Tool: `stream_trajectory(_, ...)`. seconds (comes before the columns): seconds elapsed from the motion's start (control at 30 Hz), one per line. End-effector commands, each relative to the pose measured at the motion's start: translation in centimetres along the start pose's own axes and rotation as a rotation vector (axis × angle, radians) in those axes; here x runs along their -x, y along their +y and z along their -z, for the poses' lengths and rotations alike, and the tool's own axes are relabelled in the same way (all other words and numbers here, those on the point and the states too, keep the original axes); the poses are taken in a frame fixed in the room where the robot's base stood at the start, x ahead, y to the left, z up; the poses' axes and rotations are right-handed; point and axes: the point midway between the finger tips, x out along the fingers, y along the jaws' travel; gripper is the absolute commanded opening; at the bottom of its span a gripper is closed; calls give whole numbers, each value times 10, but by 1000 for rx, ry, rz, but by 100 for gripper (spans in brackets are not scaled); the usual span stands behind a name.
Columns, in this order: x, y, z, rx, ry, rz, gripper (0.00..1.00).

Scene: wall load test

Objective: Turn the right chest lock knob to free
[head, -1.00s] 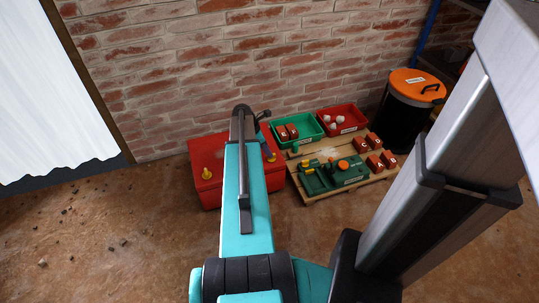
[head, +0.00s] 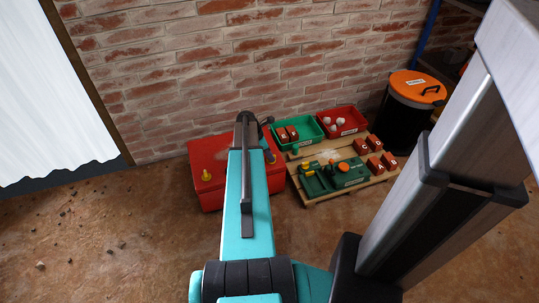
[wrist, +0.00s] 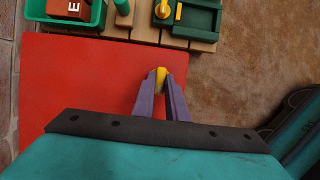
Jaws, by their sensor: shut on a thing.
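The red chest (head: 206,192) stands against the brick wall, and its lid also fills much of the wrist view (wrist: 80,90). A yellow left knob (head: 206,175) stands on the near left of its lid. The right knob (head: 270,157) shows just right of my arm in the head view. In the wrist view, my gripper (wrist: 161,80) has its two purple fingers shut on the yellow right knob (wrist: 161,72), near the chest's edge. My arm hides the middle of the lid and the gripper in the head view. The knob's turned position cannot be told.
A wooden pallet (head: 312,197) right of the chest holds a green crate (head: 283,148), a red crate (head: 352,129), a green tray (head: 345,180) and several lettered red blocks. A black bin with an orange lid (head: 412,82) stands behind right.

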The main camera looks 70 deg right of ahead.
Motion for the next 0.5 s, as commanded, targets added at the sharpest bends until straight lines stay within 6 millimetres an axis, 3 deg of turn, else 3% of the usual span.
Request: stream_trajectory(0.5,4,4,-1,-86,-4,22,0)
